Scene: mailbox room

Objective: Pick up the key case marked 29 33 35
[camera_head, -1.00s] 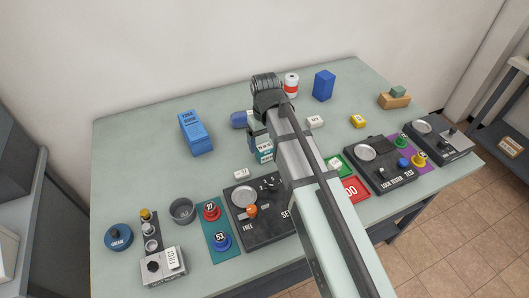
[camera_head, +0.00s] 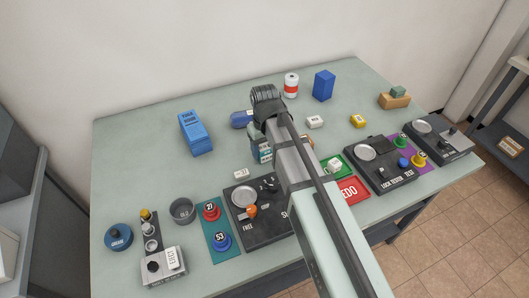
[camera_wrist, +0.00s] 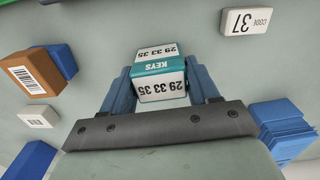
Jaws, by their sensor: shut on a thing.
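The key case (camera_wrist: 160,78) is white with a teal band reading KEYS and the number 29 33 35 printed on its faces. In the wrist view it sits between the two blue fingers of my gripper (camera_wrist: 163,88), which is shut on it. In the head view the key case (camera_head: 264,155) shows partly, beside my gripper (camera_head: 260,146) and largely hidden by my arm. I cannot tell clearly whether it touches the table.
A white block marked CODE 37 (camera_wrist: 248,21) lies near the key case. A blue box (camera_head: 195,133) stands to the left, and a dark blue block (camera_head: 324,86) stands at the back. Several control panels line the front edge, including a lock tester (camera_head: 380,165).

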